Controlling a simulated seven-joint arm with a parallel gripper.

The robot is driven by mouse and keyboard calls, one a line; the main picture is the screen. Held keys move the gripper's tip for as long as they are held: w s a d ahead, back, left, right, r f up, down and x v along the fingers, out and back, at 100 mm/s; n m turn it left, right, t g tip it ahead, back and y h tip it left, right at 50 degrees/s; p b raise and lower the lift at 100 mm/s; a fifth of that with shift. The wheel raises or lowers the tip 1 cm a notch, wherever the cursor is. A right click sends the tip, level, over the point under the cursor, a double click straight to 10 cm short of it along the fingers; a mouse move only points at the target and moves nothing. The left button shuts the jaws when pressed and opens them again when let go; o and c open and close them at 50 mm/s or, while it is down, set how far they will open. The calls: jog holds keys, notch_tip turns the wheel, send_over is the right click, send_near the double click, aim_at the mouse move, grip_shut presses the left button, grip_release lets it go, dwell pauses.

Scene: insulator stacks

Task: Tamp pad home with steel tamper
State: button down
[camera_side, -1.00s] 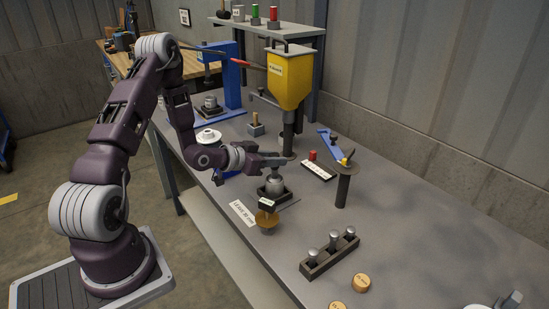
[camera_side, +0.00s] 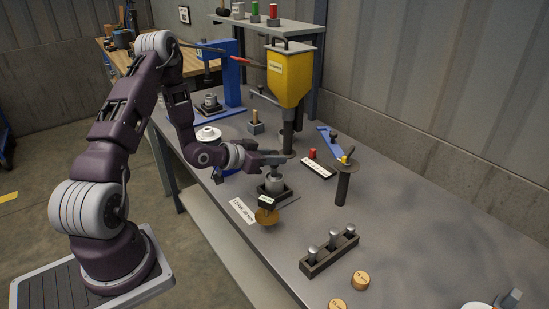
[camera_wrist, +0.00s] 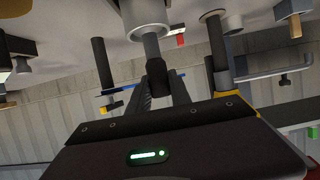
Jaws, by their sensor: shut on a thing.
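My gripper (camera_side: 280,158) is shut on the steel tamper. In the wrist view its fingers (camera_wrist: 159,92) close around the tamper's dark grip (camera_wrist: 157,72). The tamper's pale shaft (camera_wrist: 152,46) runs from the grip to the grey metal cylinder (camera_wrist: 146,12). In the side view this cylinder (camera_side: 274,184) stands upright in a dark square holder (camera_side: 276,195), directly under my gripper. The shaft meets the top of the cylinder. The pad is hidden, and I cannot tell how deep it sits.
A brown round piece (camera_side: 267,217) and a printed label (camera_side: 243,210) are in front of the holder. A yellow hopper (camera_side: 288,78) stands behind. A dark rack (camera_side: 330,254) with several steel-topped pieces is at the front right.

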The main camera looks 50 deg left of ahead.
jog(key=shift+r, duration=4.3)
jog(key=shift+w+r, duration=0.1)
